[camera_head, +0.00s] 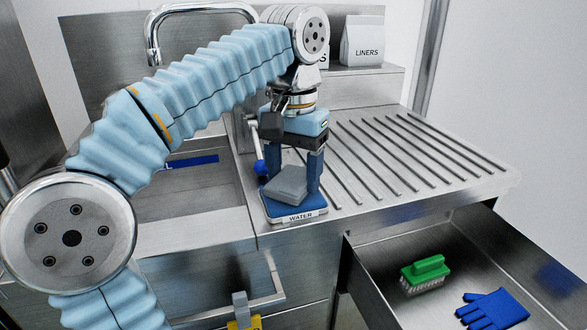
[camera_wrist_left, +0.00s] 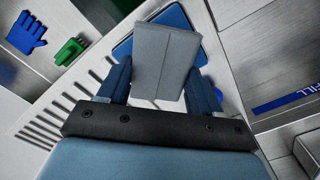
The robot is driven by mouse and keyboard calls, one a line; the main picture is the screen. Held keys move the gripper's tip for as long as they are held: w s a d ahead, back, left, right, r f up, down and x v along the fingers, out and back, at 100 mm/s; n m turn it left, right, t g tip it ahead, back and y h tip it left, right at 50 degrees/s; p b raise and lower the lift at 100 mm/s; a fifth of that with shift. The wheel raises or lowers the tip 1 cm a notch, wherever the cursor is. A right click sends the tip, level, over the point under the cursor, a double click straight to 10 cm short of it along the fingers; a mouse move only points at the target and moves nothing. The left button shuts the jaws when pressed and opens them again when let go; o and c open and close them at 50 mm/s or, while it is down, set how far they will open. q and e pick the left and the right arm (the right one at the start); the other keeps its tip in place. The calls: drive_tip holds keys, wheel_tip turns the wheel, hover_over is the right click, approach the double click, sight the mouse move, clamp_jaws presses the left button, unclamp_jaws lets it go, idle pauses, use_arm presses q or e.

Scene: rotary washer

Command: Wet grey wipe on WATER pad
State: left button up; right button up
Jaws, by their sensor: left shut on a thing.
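The grey wipe (camera_head: 287,184) is a folded block between the two blue fingers of my left gripper (camera_head: 292,186). The gripper is shut on it and points down over the WATER pad (camera_head: 298,215). The pad is a blue-edged square with a white label, at the left front of the ribbed drainboard. The left wrist view shows the wipe (camera_wrist_left: 166,55) between the fingertips (camera_wrist_left: 163,80), with the blue pad (camera_wrist_left: 135,50) behind it. I cannot tell whether the wipe touches the pad. My right gripper is not in view.
A sink (camera_head: 190,190) with a tap (camera_head: 155,50) lies to the left. The ribbed drainboard (camera_head: 420,160) is clear to the right. An open drawer (camera_head: 390,305) below holds a green brush (camera_head: 427,270) and a blue glove (camera_head: 492,310). A LINERS bag (camera_head: 362,42) stands on the back ledge.

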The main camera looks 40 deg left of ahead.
sight(293, 177)
use_arm(q)
drive_tip(key=shift+f+b, duration=0.3)
drive_tip(key=shift+f, duration=0.2)
idle(1.4)
wheel_tip(293, 177, up, 3)
drive_tip(key=p, duration=0.2)
drive_tip(key=shift+f+p, duration=0.1)
drive_tip(key=shift+p, duration=0.3)
drive_tip(key=shift+r, duration=2.05)
drive_tip(key=shift+s, duration=0.1)
